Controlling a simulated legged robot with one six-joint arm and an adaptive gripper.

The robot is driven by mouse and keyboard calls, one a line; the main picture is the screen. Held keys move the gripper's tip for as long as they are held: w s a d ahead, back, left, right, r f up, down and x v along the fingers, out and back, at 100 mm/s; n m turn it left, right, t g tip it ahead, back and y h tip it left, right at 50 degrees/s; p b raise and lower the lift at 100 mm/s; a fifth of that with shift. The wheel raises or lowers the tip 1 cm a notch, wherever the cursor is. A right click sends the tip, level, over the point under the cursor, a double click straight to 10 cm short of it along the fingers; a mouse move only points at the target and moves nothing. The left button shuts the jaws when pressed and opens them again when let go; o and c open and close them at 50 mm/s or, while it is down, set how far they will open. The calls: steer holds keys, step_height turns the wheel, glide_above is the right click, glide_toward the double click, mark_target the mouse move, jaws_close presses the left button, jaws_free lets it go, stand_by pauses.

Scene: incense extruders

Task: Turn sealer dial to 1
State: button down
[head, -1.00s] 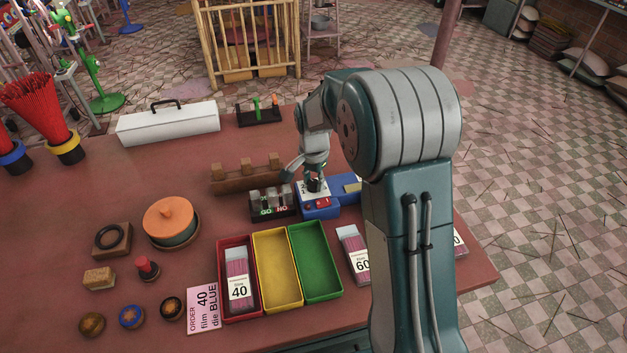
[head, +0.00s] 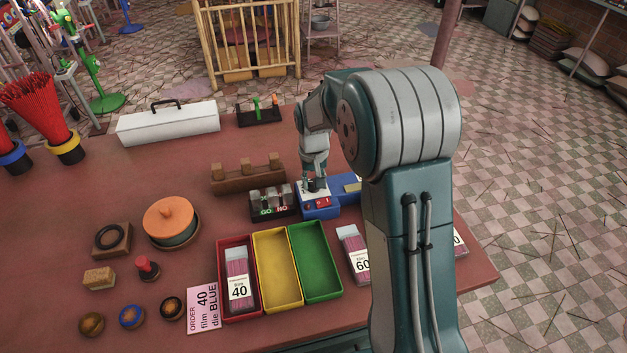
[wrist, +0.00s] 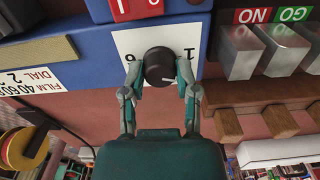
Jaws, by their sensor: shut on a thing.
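The sealer is a blue box (head: 320,209) on the table, with a white dial plate (wrist: 125,42) and a red panel (head: 323,202). Its black round dial knob (wrist: 160,66) stands on the plate, with a white pointer mark facing the lower right in the wrist view. Printed digits show around the knob, partly hidden by my fingers. My gripper (wrist: 160,72) is shut on the knob, one finger on each side. In the head view my gripper (head: 315,184) points down over the sealer. The red panel shows a white 1 (wrist: 125,7) in the wrist view.
The GO/NO block (head: 270,203) stands close left of the sealer, with a wooden rack (head: 247,181) behind it. Red, yellow and green trays (head: 276,270) lie in front. A blue extension with a tan pad (head: 352,187) adjoins the sealer's right.

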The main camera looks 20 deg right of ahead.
mark_target(312, 181)
steer(key=n, duration=0.5)
steer(key=shift+w, duration=0.1)
steer(key=shift+n, duration=0.4)
steer(key=shift+c, duration=1.8)
jaws_free()
step_height(312, 181, up, 12)
steer(key=shift+a+f, duration=0.1)
